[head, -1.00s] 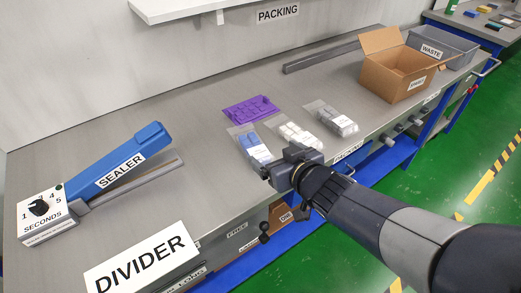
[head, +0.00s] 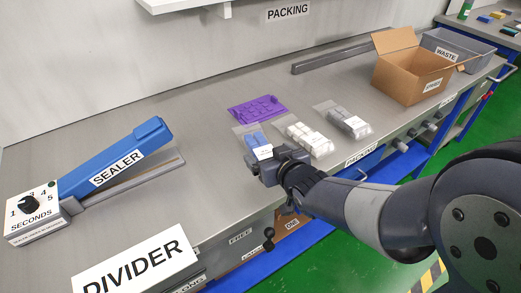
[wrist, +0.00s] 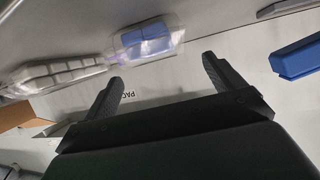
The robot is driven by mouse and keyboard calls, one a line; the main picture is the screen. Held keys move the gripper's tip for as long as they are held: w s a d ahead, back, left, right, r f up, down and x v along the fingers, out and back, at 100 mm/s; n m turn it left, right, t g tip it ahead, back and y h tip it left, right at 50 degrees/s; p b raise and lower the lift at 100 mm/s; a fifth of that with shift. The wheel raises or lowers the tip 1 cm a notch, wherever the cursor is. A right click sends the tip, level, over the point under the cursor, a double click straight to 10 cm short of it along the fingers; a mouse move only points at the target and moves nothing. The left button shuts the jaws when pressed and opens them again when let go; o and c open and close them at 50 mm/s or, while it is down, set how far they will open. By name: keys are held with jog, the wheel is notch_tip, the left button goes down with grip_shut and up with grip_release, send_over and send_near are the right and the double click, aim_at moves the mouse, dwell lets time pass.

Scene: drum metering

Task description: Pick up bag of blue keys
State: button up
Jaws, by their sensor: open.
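The bag of blue keys (head: 256,138) lies on the grey bench, a clear bag with blue blocks and a white label, just behind my gripper in the head view. My gripper (head: 254,168) is low over the bench's front part, and its body covers the near end of the bag. In the wrist view the bag of blue keys (wrist: 146,40) appears beyond and between the two dark fingers. My gripper (wrist: 163,72) is open there, with nothing between the fingers. I cannot tell whether a finger touches the bag.
A bag of white keys (head: 307,138) lies close on the right, with a bag of grey keys (head: 343,120) beyond it. A purple bag (head: 258,108) lies behind. The open cardboard box (head: 408,82) is far right. The blue sealer (head: 112,160) is left; bench between is clear.

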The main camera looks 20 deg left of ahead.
aim_at(261, 145)
jog(key=shift+x, duration=2.35)
jog(key=shift+w+d+r, duration=0.1)
jog(key=shift+w+d, duration=0.05)
jog(key=shift+c, duration=0.6)
jog(key=c, duration=1)
jog(key=shift+r, duration=0.1)
jog(key=shift+c, duration=0.8)
